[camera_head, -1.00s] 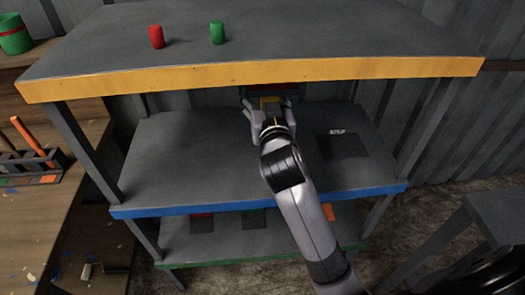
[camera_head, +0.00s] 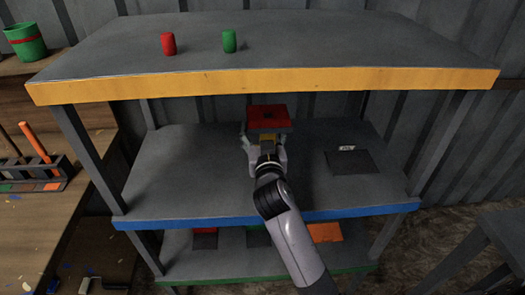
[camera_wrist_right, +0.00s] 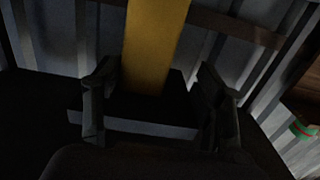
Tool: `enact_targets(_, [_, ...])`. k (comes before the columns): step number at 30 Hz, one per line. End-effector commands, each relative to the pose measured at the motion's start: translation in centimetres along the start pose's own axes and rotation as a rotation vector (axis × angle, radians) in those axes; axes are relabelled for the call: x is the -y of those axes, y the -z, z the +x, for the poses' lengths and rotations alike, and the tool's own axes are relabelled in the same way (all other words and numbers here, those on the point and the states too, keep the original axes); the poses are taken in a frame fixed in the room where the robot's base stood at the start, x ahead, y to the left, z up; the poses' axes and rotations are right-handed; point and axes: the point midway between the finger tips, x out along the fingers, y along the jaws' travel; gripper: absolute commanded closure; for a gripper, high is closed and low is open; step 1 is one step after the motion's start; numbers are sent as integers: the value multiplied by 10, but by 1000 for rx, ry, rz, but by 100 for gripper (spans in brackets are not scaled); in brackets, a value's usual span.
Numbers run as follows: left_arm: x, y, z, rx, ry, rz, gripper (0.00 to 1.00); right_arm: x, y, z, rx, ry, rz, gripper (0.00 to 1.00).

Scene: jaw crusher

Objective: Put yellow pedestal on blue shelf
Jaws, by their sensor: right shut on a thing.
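My right gripper (camera_head: 265,147) is over the blue shelf (camera_head: 160,190), the middle level with a blue front edge. It is shut on the yellow pedestal (camera_head: 266,140), of which a small yellow part shows in the head view. A red square plate (camera_head: 268,116) with a dark centre shows at the pedestal's far end. In the right wrist view the yellow column (camera_wrist_right: 155,45) rises from a dark base between the fingers (camera_wrist_right: 158,90). I cannot tell whether the pedestal touches the shelf. My left gripper is not in view.
The green-edged shelf (camera_head: 275,271) is below. A wooden bench (camera_head: 75,215) stands left.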

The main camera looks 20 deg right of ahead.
Motion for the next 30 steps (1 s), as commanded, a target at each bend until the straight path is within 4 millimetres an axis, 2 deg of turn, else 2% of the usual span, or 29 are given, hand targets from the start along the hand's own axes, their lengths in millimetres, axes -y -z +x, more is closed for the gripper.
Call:
enact_targets(5, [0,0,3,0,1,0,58,0,-12,0,-8,0,0,90])
enact_targets(12, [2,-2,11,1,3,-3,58,0,-45,0,-6,1,-1,90])
enact_targets(15, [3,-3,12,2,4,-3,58,0,-53,0,-6,1,-1,90])
enact_targets(27, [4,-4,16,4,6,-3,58,0,-57,0,-8,1,1,90])
enact_targets(28, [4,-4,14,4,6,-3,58,0,-59,0,-2,0,0,34])
enact_targets(30, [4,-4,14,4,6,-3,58,0,-58,0,-2,0,0,30])
